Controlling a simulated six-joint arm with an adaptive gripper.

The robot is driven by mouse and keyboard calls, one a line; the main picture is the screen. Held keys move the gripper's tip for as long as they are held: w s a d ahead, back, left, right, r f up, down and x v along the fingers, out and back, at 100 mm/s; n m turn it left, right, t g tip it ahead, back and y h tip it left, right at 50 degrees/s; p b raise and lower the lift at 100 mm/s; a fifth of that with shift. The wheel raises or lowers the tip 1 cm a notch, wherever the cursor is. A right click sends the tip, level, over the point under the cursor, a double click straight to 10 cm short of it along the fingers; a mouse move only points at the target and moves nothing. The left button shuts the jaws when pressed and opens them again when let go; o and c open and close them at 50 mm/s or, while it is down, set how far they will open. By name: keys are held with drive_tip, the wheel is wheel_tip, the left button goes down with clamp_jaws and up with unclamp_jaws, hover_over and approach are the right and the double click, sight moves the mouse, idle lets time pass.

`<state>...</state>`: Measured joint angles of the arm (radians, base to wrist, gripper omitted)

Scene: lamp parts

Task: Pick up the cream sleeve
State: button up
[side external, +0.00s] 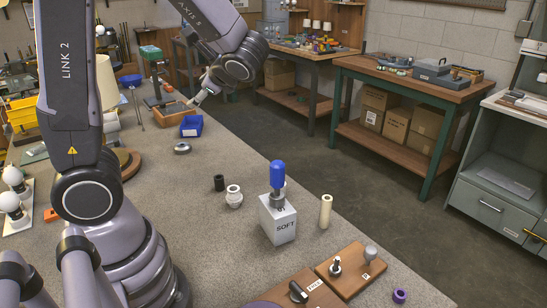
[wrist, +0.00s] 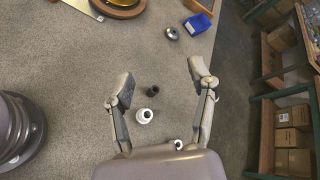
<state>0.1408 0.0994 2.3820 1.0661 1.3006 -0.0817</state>
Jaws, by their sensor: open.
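The cream sleeve (side external: 325,211) is a plain tall tube standing upright on the grey bench near its right edge, to the right of the white block marked SOFT (side external: 278,222). My gripper (wrist: 160,80) is open and empty in the wrist view, its two fingers wide apart. In the side view my gripper (side external: 203,94) is high and far back, well away from the sleeve. A small pale ring (wrist: 178,144) shows at the edge of my gripper body in the wrist view; I cannot tell whether it is the sleeve's top.
A blue-handled tool (side external: 278,175) stands in the block. A black sleeve (side external: 219,183) and a white fitting (side external: 234,196) stand left of it. Wooden boards with pegs (side external: 350,269) lie in front, beside a purple ring (side external: 399,295). A blue bin (side external: 191,126) is farther back.

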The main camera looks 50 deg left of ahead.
drive_tip(key=w+f+m+t+y, duration=0.2)
drive_tip(key=w+m+t+y, duration=0.15)
drive_tip(key=w+m, duration=0.4)
drive_tip(key=m+t+h, duration=1.1)
drive_tip(key=m+t, duration=0.4)
drive_tip(key=m, duration=0.2)
hover_over(324, 206)
drive_tip(key=s, duration=0.2)
wheel_tip(324, 206, down, 23)
drive_tip(key=shift+y, duration=0.25)
drive_tip(key=f, duration=0.6)
drive_tip(key=shift+d+f, duration=0.25)
drive_tip(key=shift+f, duration=0.15)
drive_tip(key=x, duration=0.2)
drive_tip(key=shift+w+r, duration=0.2)
drive_tip(key=shift+w, duration=0.15)
drive_tip(key=shift+w+a, duration=0.15)
drive_tip(key=shift+w, duration=0.1)
drive_tip(key=shift+c, duration=0.3)
